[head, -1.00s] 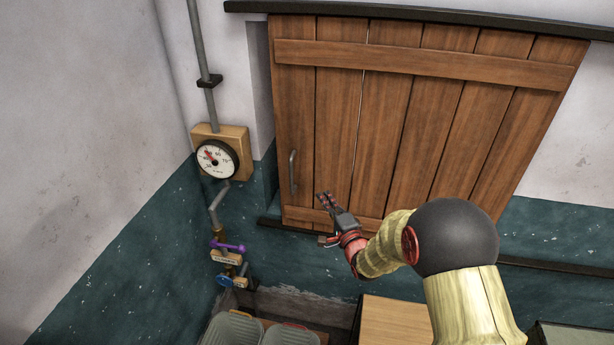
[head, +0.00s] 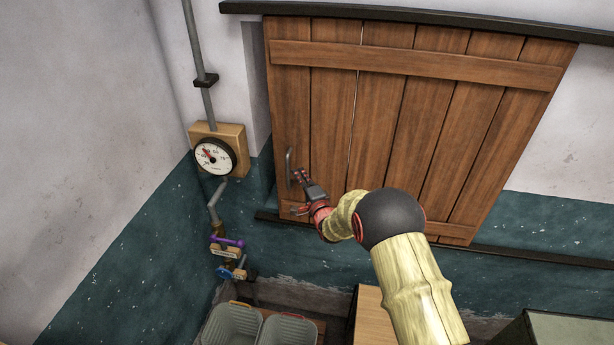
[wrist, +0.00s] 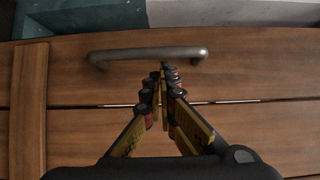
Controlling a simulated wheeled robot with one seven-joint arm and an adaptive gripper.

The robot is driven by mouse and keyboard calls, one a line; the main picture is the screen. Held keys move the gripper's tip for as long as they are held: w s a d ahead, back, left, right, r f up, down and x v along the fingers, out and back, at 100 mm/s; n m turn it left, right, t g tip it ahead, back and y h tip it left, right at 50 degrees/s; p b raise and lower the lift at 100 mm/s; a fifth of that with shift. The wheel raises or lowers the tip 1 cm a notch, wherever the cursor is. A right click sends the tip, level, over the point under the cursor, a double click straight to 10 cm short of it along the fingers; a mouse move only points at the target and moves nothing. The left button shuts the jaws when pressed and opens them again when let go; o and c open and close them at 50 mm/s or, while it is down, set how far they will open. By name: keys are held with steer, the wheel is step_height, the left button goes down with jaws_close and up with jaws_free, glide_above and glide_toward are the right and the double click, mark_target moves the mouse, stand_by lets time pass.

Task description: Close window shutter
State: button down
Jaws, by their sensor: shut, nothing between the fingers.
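The window shutter (head: 385,115) is a brown plank panel hanging under a dark rail, with a pale recess edge (head: 256,85) showing at its left. Its grey bar handle (head: 289,168) is upright near the lower left edge. In the wrist view the handle (wrist: 150,54) lies across the upper middle. My gripper (head: 300,175) is shut and empty, just right of the handle in the head view.
The dark top rail (head: 400,20) and lower ledge (head: 540,258) border the shutter. A gauge (head: 214,156) and pipe with a purple valve handle (head: 228,242) are on the left. Below are grey bins (head: 232,328), a wooden box (head: 372,325) and a greenish box (head: 565,328).

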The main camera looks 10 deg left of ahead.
steer(key=shift+a, duration=0.15)
steer(key=a+b, duration=1)
steer(key=shift+a, duration=0.4)
steer(key=shift+d, duration=0.1)
